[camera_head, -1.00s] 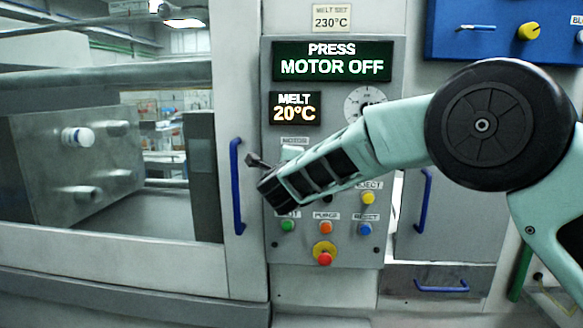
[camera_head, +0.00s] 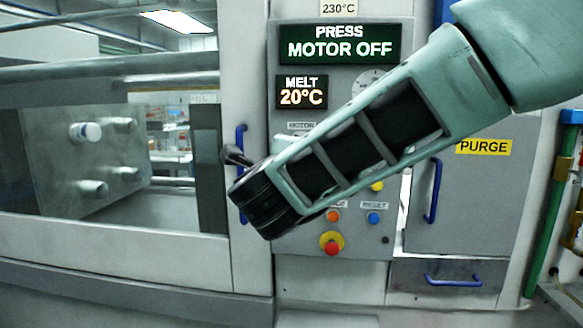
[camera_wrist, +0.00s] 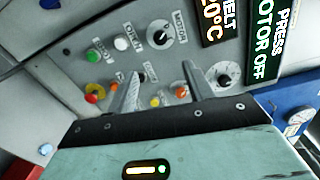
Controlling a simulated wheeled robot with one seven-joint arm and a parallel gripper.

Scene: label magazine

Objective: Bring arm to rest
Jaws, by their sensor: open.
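My gripper (camera_head: 238,157) is in front of the left part of the control panel (camera_head: 350,240) in the head view, at the end of my pale green arm. In the wrist view my gripper (camera_wrist: 160,76) has its two fingers apart with nothing between them. The panel with its knobs and buttons lies beyond the fingertips. I cannot tell the exact distance to it, and no contact shows. My arm hides part of the panel's middle in the head view.
A press display (camera_head: 338,44) reads MOTOR OFF, and a melt display (camera_head: 301,92) reads 20°C. A red emergency button (camera_head: 331,248) sits low on the panel. Blue door handles (camera_head: 433,190) stick out beside the panel. A machine window (camera_head: 120,150) is at left.

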